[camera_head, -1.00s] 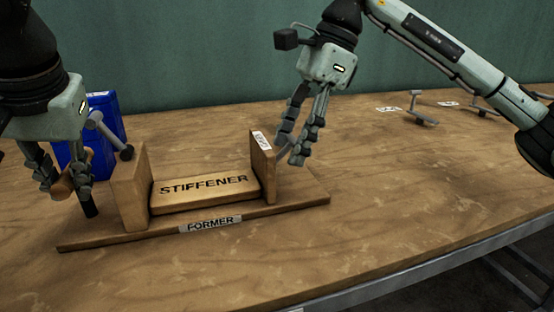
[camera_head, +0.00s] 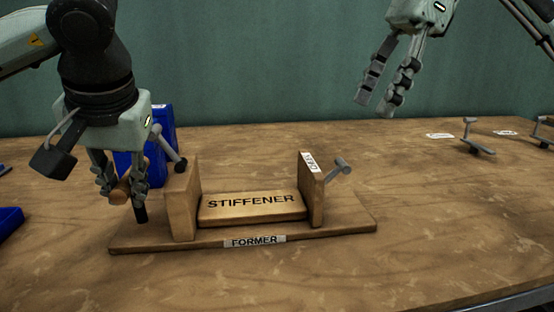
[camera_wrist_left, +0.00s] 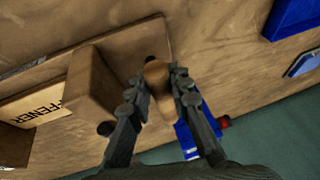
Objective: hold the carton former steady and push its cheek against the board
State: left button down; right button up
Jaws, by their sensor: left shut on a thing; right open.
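The carton former (camera_head: 330,229) is a flat wooden base with an upright block (camera_head: 183,205) at the left and a labelled upright cheek (camera_head: 313,190) at the right. The board marked STIFFENER (camera_head: 252,207) lies between them; its right end appears close to the cheek, but contact is unclear. A grey handle (camera_head: 341,167) sticks out from the cheek's right side. My left gripper (camera_head: 122,192) is shut on a brown wooden grip at the former's left end; the grip also shows in the left wrist view (camera_wrist_left: 157,73). My right gripper (camera_head: 374,106) is open and empty, raised above and right of the cheek.
A blue bin (camera_head: 160,125) stands behind the former at the left, and another blue thing (camera_head: 10,221) is at the left edge. Grey handled fixtures (camera_head: 477,137) and white labels lie at the far right. The table (camera_head: 440,215) right of the former is clear.

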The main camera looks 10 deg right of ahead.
pick_arm(q)
jog(key=c, duration=1.3)
grip_release()
